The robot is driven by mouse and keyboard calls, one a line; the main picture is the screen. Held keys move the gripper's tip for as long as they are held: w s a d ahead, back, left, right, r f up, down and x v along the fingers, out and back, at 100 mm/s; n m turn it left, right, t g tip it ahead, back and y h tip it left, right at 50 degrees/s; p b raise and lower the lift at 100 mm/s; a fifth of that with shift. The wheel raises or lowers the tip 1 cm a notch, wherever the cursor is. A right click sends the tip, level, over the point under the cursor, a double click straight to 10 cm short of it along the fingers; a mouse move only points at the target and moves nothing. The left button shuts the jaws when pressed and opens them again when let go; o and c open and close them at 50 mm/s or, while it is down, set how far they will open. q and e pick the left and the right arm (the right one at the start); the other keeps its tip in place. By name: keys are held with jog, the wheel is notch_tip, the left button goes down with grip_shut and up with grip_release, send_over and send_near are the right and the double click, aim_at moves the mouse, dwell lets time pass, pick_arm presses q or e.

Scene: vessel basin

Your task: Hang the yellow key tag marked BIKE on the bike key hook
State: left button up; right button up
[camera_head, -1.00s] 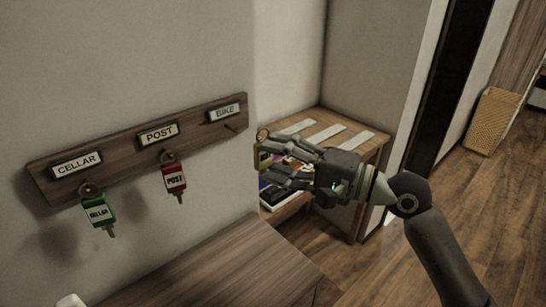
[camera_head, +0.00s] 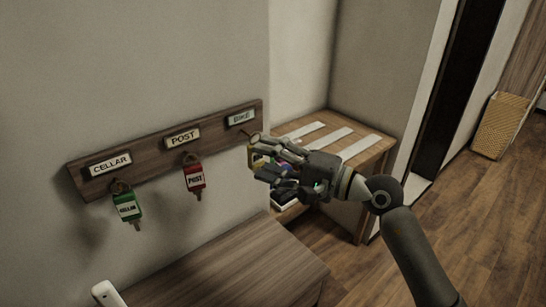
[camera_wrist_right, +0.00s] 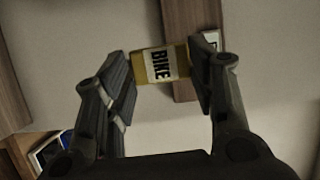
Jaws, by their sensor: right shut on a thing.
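The yellow key tag marked BIKE (camera_wrist_right: 158,64) is held between the fingers of my right gripper (camera_wrist_right: 160,72) in the right wrist view. In the head view the right gripper (camera_head: 262,160) is just below the BIKE label (camera_head: 241,117), at the right end of the wooden key board (camera_head: 215,131). The tag shows there as a small yellow patch (camera_head: 253,154) with its ring at the top. The ring is close to the bike key hook (camera_head: 247,132); I cannot tell whether they touch. My left gripper is not in view.
A green CELLAR tag (camera_head: 128,207) and a red POST tag (camera_head: 195,178) hang on the other hooks. A wooden bench top (camera_head: 230,265) lies below the board. A slatted shelf unit (camera_head: 375,148) stands behind my right gripper.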

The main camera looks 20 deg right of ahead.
aim_at(261, 157)
jog(key=w, duration=0.2)
jog(key=shift+w+a+p, duration=0.15)
jog(key=shift+w+p, duration=0.2)
jog(key=shift+p, duration=0.05)
jog(key=shift+w+a+f+b, duration=0.15)
jog(key=shift+w+f+b, duration=0.2)
jog(key=shift+f+b, duration=0.5)
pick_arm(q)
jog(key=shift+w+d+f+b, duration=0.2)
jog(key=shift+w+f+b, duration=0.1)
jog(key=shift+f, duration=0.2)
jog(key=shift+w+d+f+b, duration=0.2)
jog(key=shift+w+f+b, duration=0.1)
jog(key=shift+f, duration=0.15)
pick_arm(e)
jog(key=shift+w+a+r, duration=0.1)
jog(key=shift+r, duration=0.05)
jog(key=o, duration=1)
